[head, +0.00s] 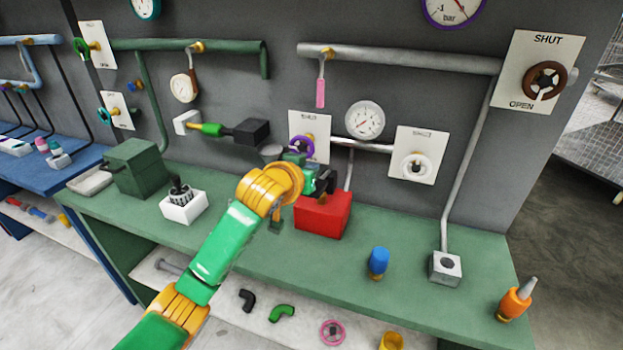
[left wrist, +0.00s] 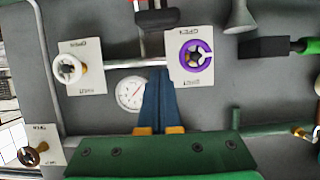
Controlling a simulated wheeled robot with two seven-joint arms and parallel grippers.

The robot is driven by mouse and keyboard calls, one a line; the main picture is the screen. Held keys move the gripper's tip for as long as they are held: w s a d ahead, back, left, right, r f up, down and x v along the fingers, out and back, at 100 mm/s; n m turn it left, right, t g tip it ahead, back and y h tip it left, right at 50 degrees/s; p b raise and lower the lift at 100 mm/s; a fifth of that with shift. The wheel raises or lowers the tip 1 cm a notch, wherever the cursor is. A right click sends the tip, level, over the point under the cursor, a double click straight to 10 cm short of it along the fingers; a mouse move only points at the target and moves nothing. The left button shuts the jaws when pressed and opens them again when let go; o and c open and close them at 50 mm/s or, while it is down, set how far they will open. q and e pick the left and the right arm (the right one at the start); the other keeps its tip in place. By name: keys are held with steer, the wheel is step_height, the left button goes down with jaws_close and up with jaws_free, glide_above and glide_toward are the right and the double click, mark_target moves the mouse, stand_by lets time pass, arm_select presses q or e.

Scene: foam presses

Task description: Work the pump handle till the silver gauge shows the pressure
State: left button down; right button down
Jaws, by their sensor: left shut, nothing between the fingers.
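The silver gauge (head: 364,119) is a round white dial with a silver rim on the wall. Its small needle shows, but I cannot read the value. It also shows in the left wrist view (left wrist: 131,93), beside my fingers. A red box (head: 322,215) stands on the green bench below it, with a black part (head: 326,182) at its top that looks like the pump handle. A black piece also shows at the top of the left wrist view (left wrist: 156,19), beyond the fingertips. My left gripper (left wrist: 160,72) is shut and empty, apart from that piece. My right gripper is not in view.
A purple valve wheel (head: 301,146) and a white one (head: 416,166) flank the gauge. A blue-capped item (head: 378,262) and a grey block (head: 445,268) stand on the bench at right.

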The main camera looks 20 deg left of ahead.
mark_target(319, 183)
arm_select(q)
steer(key=shift+x, duration=0.9)
steer(key=f, duration=0.2)
steer(key=shift+s+d+f+p, duration=0.1)
steer(key=shift+s+f+p, duration=0.2)
steer(key=shift+f+p, duration=0.1)
steer(key=shift+s+f, duration=0.2)
steer(key=shift+f, duration=0.3)
